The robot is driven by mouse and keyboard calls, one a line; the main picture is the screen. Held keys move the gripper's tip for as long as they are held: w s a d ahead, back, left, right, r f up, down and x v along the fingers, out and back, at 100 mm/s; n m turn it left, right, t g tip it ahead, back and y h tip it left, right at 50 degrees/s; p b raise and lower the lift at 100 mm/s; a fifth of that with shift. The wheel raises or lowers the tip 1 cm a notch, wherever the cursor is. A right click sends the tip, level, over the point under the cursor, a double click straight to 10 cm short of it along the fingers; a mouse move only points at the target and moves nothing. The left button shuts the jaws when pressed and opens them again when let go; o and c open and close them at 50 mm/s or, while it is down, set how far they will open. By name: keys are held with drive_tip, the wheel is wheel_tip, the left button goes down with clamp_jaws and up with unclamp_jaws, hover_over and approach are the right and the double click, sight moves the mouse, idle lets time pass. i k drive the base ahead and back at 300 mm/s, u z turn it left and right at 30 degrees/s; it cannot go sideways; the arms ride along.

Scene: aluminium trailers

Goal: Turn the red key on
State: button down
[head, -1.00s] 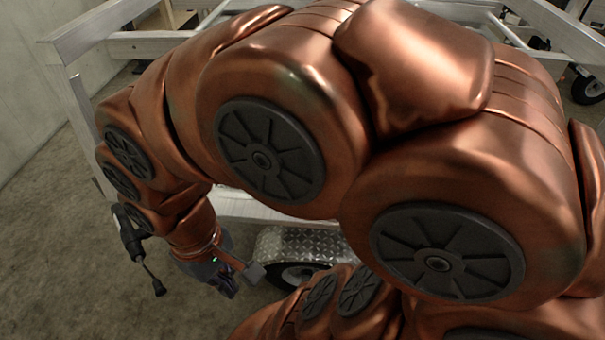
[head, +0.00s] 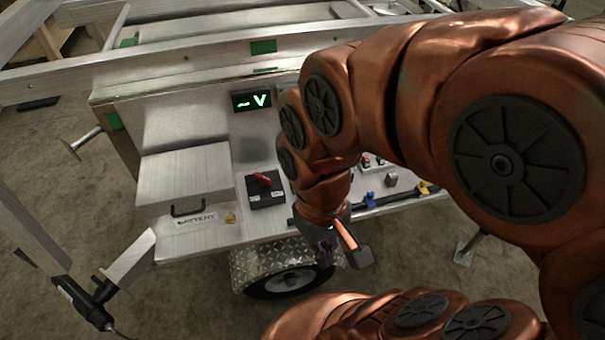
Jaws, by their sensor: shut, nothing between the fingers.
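The red key (head: 264,179) sits on top of a black switch box (head: 266,198) on the trailer's metal deck, left of my arm in the head view. My gripper (head: 326,250) hangs low at the end of my arm, right of and nearer than the switch box, by the deck's front edge. It is apart from the key. The gripper is shut and holds nothing. Its fingertips are small and dark in the picture.
A display (head: 251,100) behind the key shows a green "_ V". A silver battery box (head: 184,178) with a handle stands left of the switch. A trailer wheel (head: 287,283) is below. A metal frame rail (head: 150,65) crosses behind.

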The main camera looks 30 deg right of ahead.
sight(263, 180)
drive_tip(key=z, duration=0.15)
drive_tip(key=k, duration=0.5)
drive_tip(key=u, duration=0.9)
drive_tip(key=i, duration=0.75)
drive_tip(key=z, duration=0.5)
